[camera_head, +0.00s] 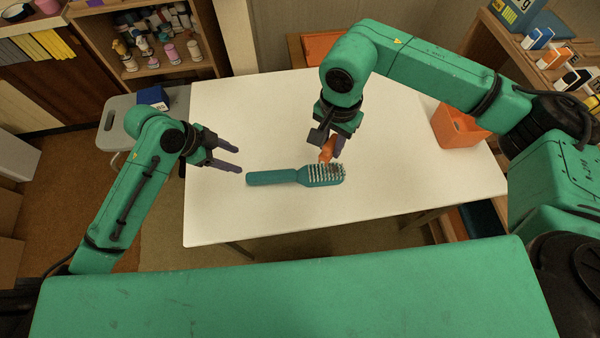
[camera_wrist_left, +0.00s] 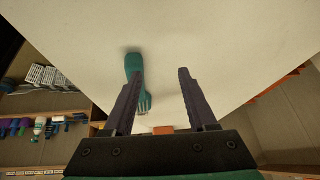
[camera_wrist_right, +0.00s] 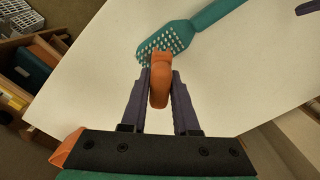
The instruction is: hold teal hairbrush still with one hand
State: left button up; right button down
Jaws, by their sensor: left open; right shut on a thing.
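A teal hairbrush (camera_head: 276,177) lies on the white table (camera_head: 230,115), its handle to the left and its pale bristles to the right. My left gripper (camera_head: 239,158) is open and empty, just above and left of the handle. In the left wrist view the brush (camera_wrist_left: 133,65) shows beside and partly behind one finger. My right gripper (camera_head: 331,150) is shut on a small orange thing (camera_wrist_right: 159,80). It holds this thing at the bristle end of the brush (camera_wrist_right: 205,20). I cannot tell whether the orange thing touches the bristles.
An orange open box (camera_head: 458,128) stands at the right of the table. A grey stool (camera_head: 118,125) with a blue box (camera_head: 153,97) is at the left. Shelves of bottles stand behind at the left. The table's left and back parts are clear.

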aim_at(262, 175)
pick_arm(q)
jog(key=shift+m+g+h, duration=0.6)
jog(key=shift+m+g, duration=0.1)
jog(key=shift+m, duration=0.1)
jog(key=s+d, duration=0.1)
jog(key=s+d+r, duration=0.1)
jog(key=s+d, duration=0.1)
jog(key=shift+r, duration=0.3)
jog(key=shift+s+d, duration=0.15)
jog(key=shift+d, duration=0.05)
jog(key=shift+x, duration=3.9)
jog(key=shift+a, duration=0.1)
grip_shut()
jog(key=shift+s+f, duration=0.1)
jog(key=shift+f, duration=0.1)
